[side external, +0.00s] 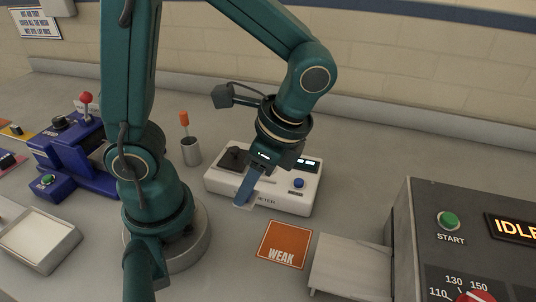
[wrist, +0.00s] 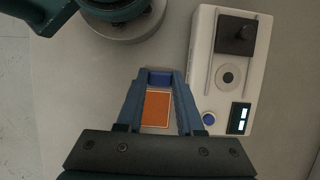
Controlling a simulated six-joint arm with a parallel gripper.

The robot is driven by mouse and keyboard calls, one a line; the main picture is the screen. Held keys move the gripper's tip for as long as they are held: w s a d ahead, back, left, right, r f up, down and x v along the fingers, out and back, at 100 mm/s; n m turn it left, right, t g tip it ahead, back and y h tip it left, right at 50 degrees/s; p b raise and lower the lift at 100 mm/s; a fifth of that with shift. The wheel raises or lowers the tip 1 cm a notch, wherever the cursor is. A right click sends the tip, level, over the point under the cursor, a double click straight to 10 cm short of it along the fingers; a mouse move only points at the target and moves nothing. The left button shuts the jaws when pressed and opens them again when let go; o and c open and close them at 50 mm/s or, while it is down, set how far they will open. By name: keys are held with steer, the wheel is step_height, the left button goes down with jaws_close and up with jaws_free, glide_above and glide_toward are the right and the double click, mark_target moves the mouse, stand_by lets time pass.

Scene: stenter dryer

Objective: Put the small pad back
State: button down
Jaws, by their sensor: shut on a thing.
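My gripper (side external: 245,196) points down in front of the white meter (side external: 296,201) in the side external view. In the wrist view its fingertips (wrist: 160,76) are closed on a small dark blue piece (wrist: 160,80), which looks like the small pad. The fingers hide most of it, and its shape is unclear. A pale patch (side external: 243,206) shows by the fingertips in the side external view; I cannot tell what it is. The meter (wrist: 202,70) lies right of the fingers in the wrist view, with a dark knob, a round grey spot, a blue button and a display.
An orange WEAK card (side external: 284,243) lies flat before the meter. A pale plate (side external: 350,266) and a grey machine reading IDLE (side external: 412,225) stand at right. A grey cup with an orange-handled tool (side external: 191,152), a blue device (side external: 62,150) and a pale tray (side external: 38,240) are at left.

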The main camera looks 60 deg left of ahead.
steer(key=d+f, duration=0.1)
steer(key=d, duration=0.1)
steer(key=d+f, duration=0.2)
steer(key=d, duration=0.1)
steer(key=shift+s+d+f, duration=0.25)
steer(key=shift+d+f, duration=0.05)
steer(key=shift+d, duration=0.05)
steer(key=shift+f, duration=1.95)
steer(key=c, duration=0.5)
jaws_free()
steer(key=shift+f, duration=0.15)
steer(key=shift+c, duration=0.2)
steer(key=v, duration=1.2)
step_height(320, 180, up, 4)
steer(key=n+t+h, duration=0.3)
steer(key=n+t, duration=0.6)
glide_above(257, 193)
steer(key=shift+f, duration=0.2)
